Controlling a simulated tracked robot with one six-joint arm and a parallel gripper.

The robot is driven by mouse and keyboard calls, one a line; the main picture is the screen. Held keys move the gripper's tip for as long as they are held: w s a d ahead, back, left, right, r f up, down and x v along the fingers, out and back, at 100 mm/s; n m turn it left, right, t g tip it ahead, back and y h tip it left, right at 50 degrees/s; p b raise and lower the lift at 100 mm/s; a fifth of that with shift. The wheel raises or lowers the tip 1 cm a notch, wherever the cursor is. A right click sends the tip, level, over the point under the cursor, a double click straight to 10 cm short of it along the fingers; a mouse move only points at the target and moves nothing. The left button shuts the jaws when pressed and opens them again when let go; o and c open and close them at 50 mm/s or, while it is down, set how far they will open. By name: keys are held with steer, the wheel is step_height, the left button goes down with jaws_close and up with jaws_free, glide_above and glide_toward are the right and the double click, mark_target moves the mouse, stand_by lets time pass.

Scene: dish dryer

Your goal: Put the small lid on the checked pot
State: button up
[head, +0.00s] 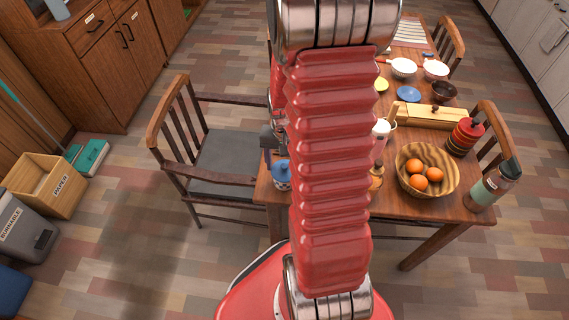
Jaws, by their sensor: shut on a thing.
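The checked pot (283,186) stands at the near left corner of the table, left of my red arm. It is small, with a blue-and-white pattern. A small blue lid (281,170) shows at its top; I cannot tell whether it rests fully on the rim. My gripper (271,145) is a dark shape just above the lid, partly hidden behind my arm. It appears shut on the lid, but its fingertips are not clear.
A wooden bowl of oranges (425,170), a red bottle (464,137), a green-grey bottle (493,187) and a wooden box (430,116) stand to the right. A blue disc (408,93) and bowls (403,68) lie farther back. A chair (215,150) stands left of the table.

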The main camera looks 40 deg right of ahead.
steer(key=o, duration=1.1)
steer(key=shift+o, duration=0.4)
steer(key=shift+o, duration=1.3)
steer(key=shift+r, duration=0.15)
steer(key=shift+r, duration=3.35)
steer(key=shift+c, duration=0.3)
jaws_close()
